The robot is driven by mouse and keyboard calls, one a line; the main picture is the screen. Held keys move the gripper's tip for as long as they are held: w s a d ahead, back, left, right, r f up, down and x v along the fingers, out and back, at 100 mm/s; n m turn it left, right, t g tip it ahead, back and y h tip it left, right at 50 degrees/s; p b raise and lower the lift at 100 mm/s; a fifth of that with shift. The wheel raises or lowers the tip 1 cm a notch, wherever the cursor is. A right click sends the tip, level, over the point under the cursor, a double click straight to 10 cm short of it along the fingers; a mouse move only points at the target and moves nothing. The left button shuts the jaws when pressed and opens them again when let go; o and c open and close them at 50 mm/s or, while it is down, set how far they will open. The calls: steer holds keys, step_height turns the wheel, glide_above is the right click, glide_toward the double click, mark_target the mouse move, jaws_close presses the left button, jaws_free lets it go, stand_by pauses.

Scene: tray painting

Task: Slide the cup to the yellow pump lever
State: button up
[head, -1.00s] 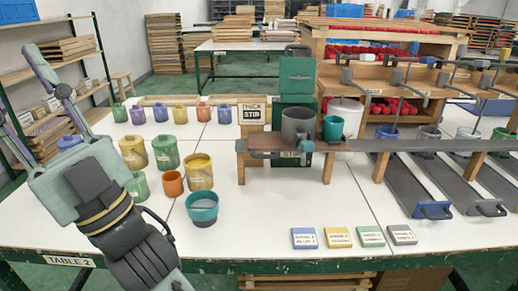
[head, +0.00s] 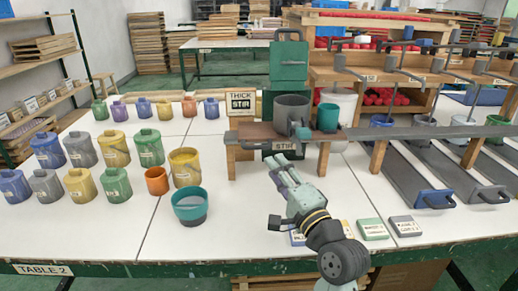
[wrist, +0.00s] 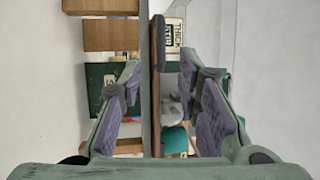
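A teal cup (head: 327,117) stands upright on the wooden stand (head: 250,131), right of a large grey pot (head: 292,108). A teal shape in the wrist view (wrist: 175,140) looks like this cup. Another teal cup (head: 190,207), with grey contents, stands on the table at front centre-left. My gripper (head: 281,172) is in front of and below the stand, apart from both cups. In the wrist view its purple-padded fingers (wrist: 165,95) are spread and hold nothing. Pump levers (head: 368,76) line the wooden rack at right. I cannot make out a yellow one.
A grey rail (head: 420,132) runs right from the stand, with several buckets beside it and grey ramps (head: 415,175) below. Paint cans (head: 115,150) and an orange cup (head: 157,181) crowd the left. Label cards (head: 373,230) lie at front.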

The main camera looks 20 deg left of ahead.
mark_target(259, 148)
steer(key=p+x, duration=0.2)
steer(key=x, duration=0.7)
steer(key=shift+w+a+r, duration=0.15)
steer(key=shift+w+a, duration=0.1)
steer(key=shift+a, duration=0.05)
jaws_close()
stand_by(0.4)
